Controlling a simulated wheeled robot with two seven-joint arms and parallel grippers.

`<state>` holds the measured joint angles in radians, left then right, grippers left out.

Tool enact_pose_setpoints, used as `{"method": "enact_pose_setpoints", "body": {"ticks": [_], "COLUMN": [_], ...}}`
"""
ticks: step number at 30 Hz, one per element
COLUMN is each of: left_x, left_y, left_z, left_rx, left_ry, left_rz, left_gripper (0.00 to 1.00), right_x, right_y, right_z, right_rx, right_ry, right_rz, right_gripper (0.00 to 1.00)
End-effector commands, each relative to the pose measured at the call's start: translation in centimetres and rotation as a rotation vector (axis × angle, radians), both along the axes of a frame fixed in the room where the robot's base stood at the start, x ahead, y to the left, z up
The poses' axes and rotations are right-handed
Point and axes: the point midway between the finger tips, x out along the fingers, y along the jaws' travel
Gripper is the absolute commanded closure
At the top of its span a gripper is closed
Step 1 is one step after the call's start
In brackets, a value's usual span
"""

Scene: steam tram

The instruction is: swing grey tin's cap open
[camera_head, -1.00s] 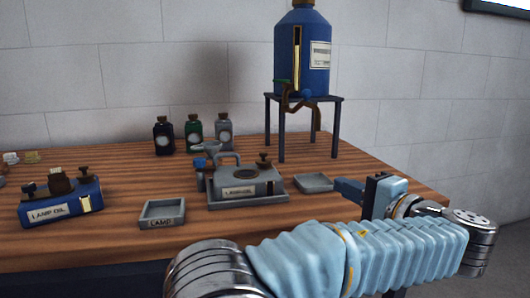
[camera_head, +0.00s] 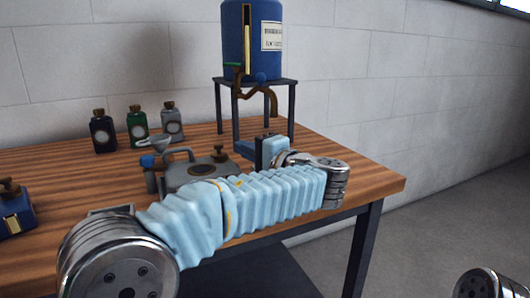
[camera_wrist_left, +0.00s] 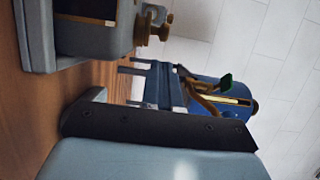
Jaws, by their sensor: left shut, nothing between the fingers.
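The grey tin (camera_head: 186,177) stands on the wooden table, its lower front hidden behind my left arm. It has a carrying handle, a dark round patch on top and a brown knob-like cap (camera_head: 218,151) at its right end. The tin also shows at the upper left of the left wrist view (camera_wrist_left: 105,40), with its brass knob (camera_wrist_left: 153,27). My left gripper (camera_head: 242,149) is shut and empty, just right of the tin and apart from the cap. Its dark finger (camera_wrist_left: 150,130) crosses the wrist view. My right gripper is not in view.
A blue tank (camera_head: 251,45) with a tap stands on a dark metal stand (camera_head: 288,105) behind my gripper. Several bottles (camera_head: 137,127) and a funnel (camera_head: 155,143) are behind the tin. A blue tin (camera_head: 15,215) sits at the left. The table's right end is clear.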

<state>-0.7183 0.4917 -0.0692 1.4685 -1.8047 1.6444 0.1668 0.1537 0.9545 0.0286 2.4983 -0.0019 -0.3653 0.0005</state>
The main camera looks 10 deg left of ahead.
Motion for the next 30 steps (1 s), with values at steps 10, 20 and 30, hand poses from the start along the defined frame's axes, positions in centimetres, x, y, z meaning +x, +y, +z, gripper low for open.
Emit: {"method": "enact_pose_setpoints", "body": {"ticks": [10,20,30], "left_x": [-0.4,-0.4,-0.7], "left_y": [2.4,2.4,2.7], "left_z": [0.0,-0.1,-0.2], "left_rx": [0.001,0.0,-0.001], "left_ry": [0.0,0.0,-0.001], "left_rz": [-0.001,-0.004,-0.062], "left_gripper": [1.0,1.0,1.0], "right_x": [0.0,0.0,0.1], "right_y": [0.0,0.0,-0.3], "right_z": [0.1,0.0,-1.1], "right_rx": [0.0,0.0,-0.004], "right_ry": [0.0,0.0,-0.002], "right_rz": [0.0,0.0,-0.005], "right_gripper": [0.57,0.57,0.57]}}
